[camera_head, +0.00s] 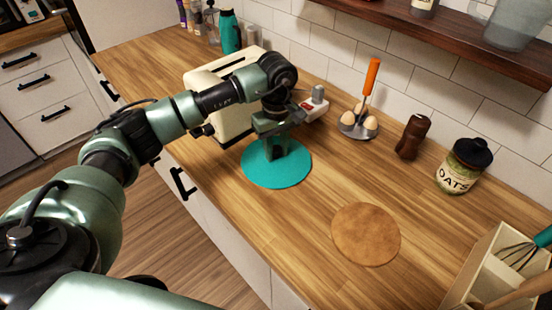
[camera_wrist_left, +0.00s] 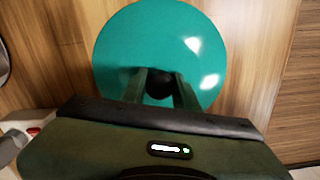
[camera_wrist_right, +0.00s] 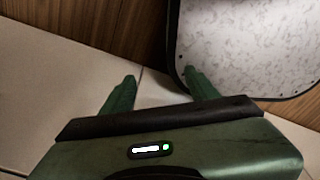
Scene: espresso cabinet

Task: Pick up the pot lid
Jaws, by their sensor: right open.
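The pot lid is a round teal disc (camera_head: 262,175) at the near side of the wooden counter, in front of the cream toaster. It also shows in the left wrist view (camera_wrist_left: 205,40), with a dark round knob (camera_wrist_left: 158,84) at its middle. My left gripper (camera_head: 277,155) points down over the lid. In the left wrist view its fingers (camera_wrist_left: 159,82) stand close on both sides of the knob and look shut on it. The lid looks flat; whether it touches the counter is hard to tell. My right gripper (camera_wrist_right: 158,80) is open and empty, seen only in the right wrist view.
The cream toaster (camera_head: 205,88) stands behind the lid. An egg holder (camera_head: 350,128), a brown grinder (camera_head: 412,137), an oats jar (camera_head: 464,166) and a utensil box (camera_head: 490,262) stand farther right. A round brown mat (camera_head: 366,234) lies bare. The counter between lid and mat is clear.

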